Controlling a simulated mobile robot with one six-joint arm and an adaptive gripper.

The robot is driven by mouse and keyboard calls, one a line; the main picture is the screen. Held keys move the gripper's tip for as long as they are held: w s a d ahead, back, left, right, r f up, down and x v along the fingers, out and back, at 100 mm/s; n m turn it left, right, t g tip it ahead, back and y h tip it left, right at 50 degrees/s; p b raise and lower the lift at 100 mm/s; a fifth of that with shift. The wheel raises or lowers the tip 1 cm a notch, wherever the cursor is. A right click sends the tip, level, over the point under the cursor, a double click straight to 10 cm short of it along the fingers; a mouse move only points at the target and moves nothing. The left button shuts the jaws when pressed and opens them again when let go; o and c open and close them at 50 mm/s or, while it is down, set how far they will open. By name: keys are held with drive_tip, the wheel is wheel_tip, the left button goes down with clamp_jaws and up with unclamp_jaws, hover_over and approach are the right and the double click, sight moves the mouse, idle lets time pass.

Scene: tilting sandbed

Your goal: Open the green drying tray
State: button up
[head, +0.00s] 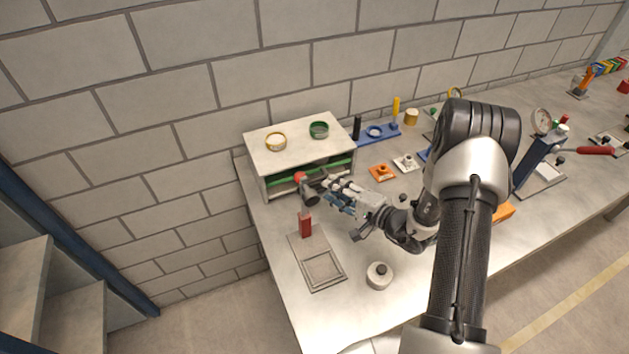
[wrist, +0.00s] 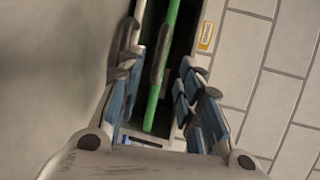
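The green drying tray (head: 339,163) shows as a green front edge inside the white cabinet, below its top. In the wrist view the green edge (wrist: 155,98) runs nearly upright through the picture, with a grey bar-shaped handle (wrist: 160,55) in front of it. My gripper (head: 341,195) is in front of the cabinet, pointing toward its opening. In the wrist view my gripper (wrist: 158,85) is open, its fingers apart on either side of the green edge and handle, with nothing visibly grasped. Whether a finger touches the handle cannot be told.
A dark piece with a red ball (head: 300,177) stands near the cabinet's front. A shallow square tray (head: 322,268) and a round white piece (head: 379,276) lie nearer the bench edge.

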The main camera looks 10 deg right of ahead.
sight(315, 179)
drive_tip(key=x, duration=0.8)
drive_tip(key=shift+w+b, duration=0.1)
drive_tip(key=shift+b, duration=0.25)
drive_tip(key=shift+c, duration=0.2)
clamp_jaws()
drive_tip(key=shift+f, duration=0.1)
